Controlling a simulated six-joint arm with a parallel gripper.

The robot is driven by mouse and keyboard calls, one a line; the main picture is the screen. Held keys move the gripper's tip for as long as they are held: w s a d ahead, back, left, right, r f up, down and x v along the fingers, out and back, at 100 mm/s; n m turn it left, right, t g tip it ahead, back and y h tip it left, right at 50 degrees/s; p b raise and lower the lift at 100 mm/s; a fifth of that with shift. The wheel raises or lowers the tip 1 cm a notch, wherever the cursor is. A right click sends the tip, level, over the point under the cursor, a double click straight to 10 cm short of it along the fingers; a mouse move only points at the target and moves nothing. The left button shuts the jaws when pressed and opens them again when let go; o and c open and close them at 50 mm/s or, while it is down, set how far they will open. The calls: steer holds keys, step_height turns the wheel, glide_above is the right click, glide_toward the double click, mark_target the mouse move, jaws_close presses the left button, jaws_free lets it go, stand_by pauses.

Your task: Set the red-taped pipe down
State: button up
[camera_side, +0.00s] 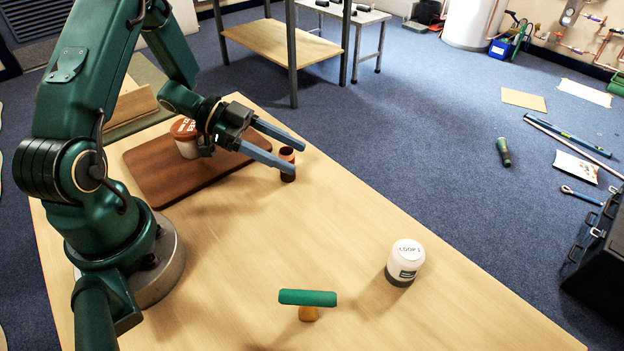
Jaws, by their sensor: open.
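A short reddish-brown pipe piece (288,170) stands upright on the wooden table, near its far edge and just off the brown board. It looks like the red-taped pipe, but the tape itself is too small to make out. My gripper (301,157) is open, with its two blue-grey fingers spread apart on either side of the pipe in this view. Part of the pipe is hidden behind the nearer finger. I cannot tell whether a finger touches it.
A brown board (165,166) carries a jar with a reddish lid (184,128). A white jar (405,259) stands to the right, and a green-topped, orange-stemmed object (308,299) at the front. The table (240,255) is clear between them.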

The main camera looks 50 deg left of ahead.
step_height(320, 180, up, 7)
steer(key=shift+f, duration=0.15)
steer(key=shift+w, duration=0.15)
steer(key=w+a+r+n+t+y, duration=0.2)
steer(key=w+a+r+t+y, duration=0.1)
steer(key=w+r+t+y, duration=0.35)
step_height(320, 180, up, 3)
steer(key=n+g+y, duration=0.4)
steer(key=n+y, duration=0.4)
glide_above(286, 150)
steer(key=s+a, duration=0.2)
steer(key=a, duration=0.2)
steer(key=s+d+f+n+g+h, duration=0.1)
steer(key=s+d+f+g+h, duration=0.2)
steer(key=s+d, duration=0.5)
steer(key=s+g, duration=0.1)
steer(key=s, duration=0.2)
steer(key=shift+s+f, duration=0.2)
steer(key=shift+f, duration=0.2)
steer(key=shift+d, duration=0.1)
